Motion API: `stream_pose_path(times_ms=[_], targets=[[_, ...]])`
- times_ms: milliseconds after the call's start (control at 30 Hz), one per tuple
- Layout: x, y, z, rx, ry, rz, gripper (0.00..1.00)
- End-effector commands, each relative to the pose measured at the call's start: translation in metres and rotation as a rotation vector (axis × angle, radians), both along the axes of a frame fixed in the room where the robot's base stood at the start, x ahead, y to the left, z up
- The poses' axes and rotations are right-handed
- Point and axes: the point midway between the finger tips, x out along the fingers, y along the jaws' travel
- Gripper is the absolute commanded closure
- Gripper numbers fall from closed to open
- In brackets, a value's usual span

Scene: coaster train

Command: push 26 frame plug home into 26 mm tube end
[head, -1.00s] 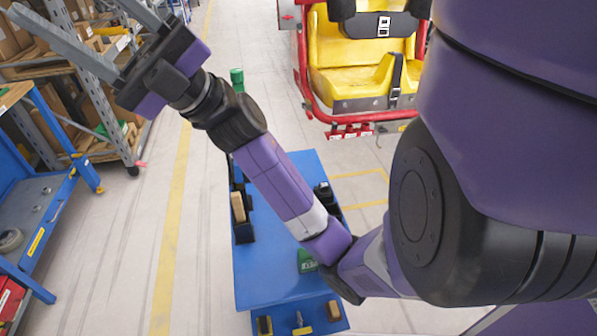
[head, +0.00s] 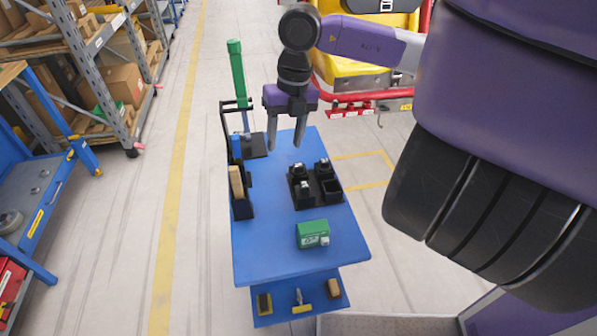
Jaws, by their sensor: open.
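My gripper (head: 285,138) points down over the far part of the blue cart top, its two fingers apart with nothing between them. A black compartment tray (head: 318,202) sits on the cart to the gripper's lower right. Small dark parts with pale tops (head: 304,186) stand in some of its compartments; I cannot tell which is the 26 plug. The coaster car's red tube frame (head: 324,96) is behind, with white labels on a red bar (head: 350,112) at its lower edge. My arm covers part of the car, and no 26 mm tube end can be told for sure.
The blue cart (head: 270,240) also holds a green box (head: 312,234), a black holder with a wooden-looking block (head: 236,183) and a tall green post (head: 237,78). Shelving (head: 100,60) and a blue bench (head: 45,215) stand left. The yellow-lined floor between is clear.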

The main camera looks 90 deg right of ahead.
Motion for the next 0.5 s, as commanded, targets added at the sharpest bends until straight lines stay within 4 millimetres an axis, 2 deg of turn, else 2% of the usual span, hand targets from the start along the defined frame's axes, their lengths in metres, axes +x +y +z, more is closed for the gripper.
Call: stream_pose_path(times_ms=[100, 167, 500], targets=[[-0.025, -0.016, -0.006, -0.049, 0.109, -0.107, 0.52], [-0.031, -0.018, -0.006, -0.056, 0.138, -0.144, 0.52], [-0.033, -0.017, -0.034, -0.05, 0.148, -0.177, 0.52]])
